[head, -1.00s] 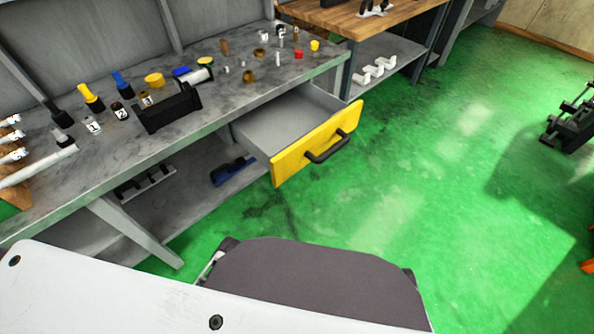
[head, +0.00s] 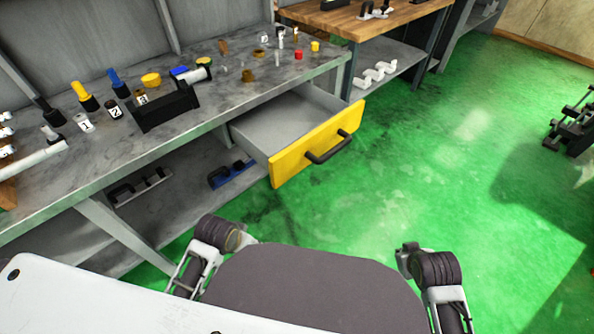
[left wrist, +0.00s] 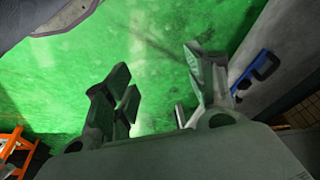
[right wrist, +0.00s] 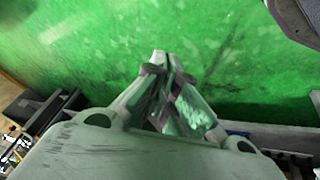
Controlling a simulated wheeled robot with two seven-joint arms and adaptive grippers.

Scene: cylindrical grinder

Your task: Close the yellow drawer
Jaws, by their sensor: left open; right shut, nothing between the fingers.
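The yellow drawer (head: 290,160) is pulled well out from under the grey workbench in the head view. Its yellow front carries a dark handle (head: 328,150), and its grey inside looks empty. My left gripper (left wrist: 157,82) shows in the left wrist view, open and empty above the green floor. My right gripper (right wrist: 161,62) shows in the right wrist view, shut with nothing in it, also over the floor. Neither gripper shows in the head view, only parts of my arms low in the picture. I see no contact with the drawer.
The grey workbench (head: 95,165) holds small parts, bottles and a black block (head: 165,108). A blue tool (head: 232,173) lies on its lower shelf. A wooden-topped table (head: 345,20) stands behind. The green floor (head: 430,170) right of the drawer is clear.

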